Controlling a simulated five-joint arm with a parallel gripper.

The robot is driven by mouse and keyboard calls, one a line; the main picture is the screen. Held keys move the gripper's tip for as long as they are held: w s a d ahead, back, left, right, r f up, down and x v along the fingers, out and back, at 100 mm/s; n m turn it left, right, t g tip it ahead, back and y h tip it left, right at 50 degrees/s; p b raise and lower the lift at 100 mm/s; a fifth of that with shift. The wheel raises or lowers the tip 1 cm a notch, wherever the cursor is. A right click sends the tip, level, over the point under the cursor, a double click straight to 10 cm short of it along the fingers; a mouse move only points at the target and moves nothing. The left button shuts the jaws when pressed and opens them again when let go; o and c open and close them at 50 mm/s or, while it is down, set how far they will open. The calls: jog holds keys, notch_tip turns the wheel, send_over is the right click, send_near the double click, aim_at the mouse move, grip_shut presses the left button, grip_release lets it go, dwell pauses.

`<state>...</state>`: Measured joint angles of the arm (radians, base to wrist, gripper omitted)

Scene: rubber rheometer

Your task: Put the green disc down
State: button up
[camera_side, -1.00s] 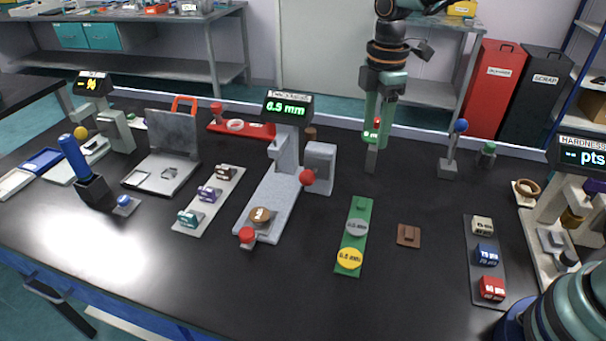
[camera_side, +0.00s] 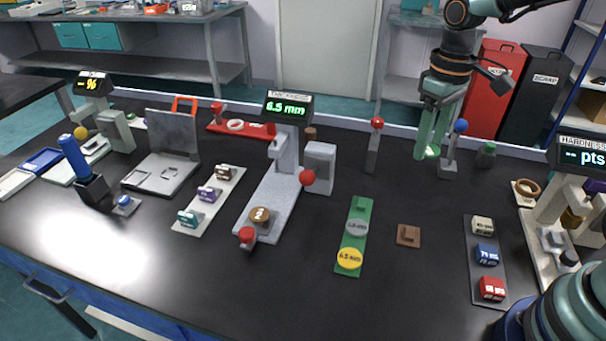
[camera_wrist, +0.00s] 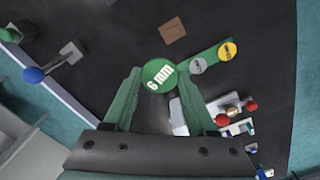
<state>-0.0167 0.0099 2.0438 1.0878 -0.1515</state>
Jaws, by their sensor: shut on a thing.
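The green disc (camera_wrist: 158,74), marked 6 mm, is held between the fingertips of my gripper (camera_wrist: 158,86). In the side view my gripper (camera_side: 431,150) hangs at the back right, in front of the post with the blue ball (camera_side: 461,127). The disc (camera_side: 433,152) shows there as a bright green edge at the fingertips, raised above the table. The green rack (camera_side: 359,225) lies nearer the camera, with a grey disc (camera_side: 357,226) and a yellow disc (camera_side: 350,258) on it. Its far end carries no disc.
A post with a red ball (camera_side: 376,124) stands left of my gripper. A small dark green weight-like block (camera_side: 487,154) stands to its right. The thickness gauge (camera_side: 285,165) is left of the rack, and a brown square block (camera_side: 408,235) is right of it. Bare table lies between.

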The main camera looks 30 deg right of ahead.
jog(key=shift+s+d+f+m, duration=0.25)
jog(key=shift+s+m, duration=0.3)
jog(key=shift+m, duration=0.25)
jog(key=shift+w, duration=0.1)
jog(key=w+a+r+m, duration=0.1)
jog(key=w+a+r, duration=0.2)
jog(key=w+a, duration=0.4)
jog(key=r+m, duration=0.1)
jog(key=m, duration=0.1)
send_over(260, 214)
notch_tip(260, 214, down, 19)
jog(key=shift+r, duration=0.2)
jog(key=shift+f, duration=0.1)
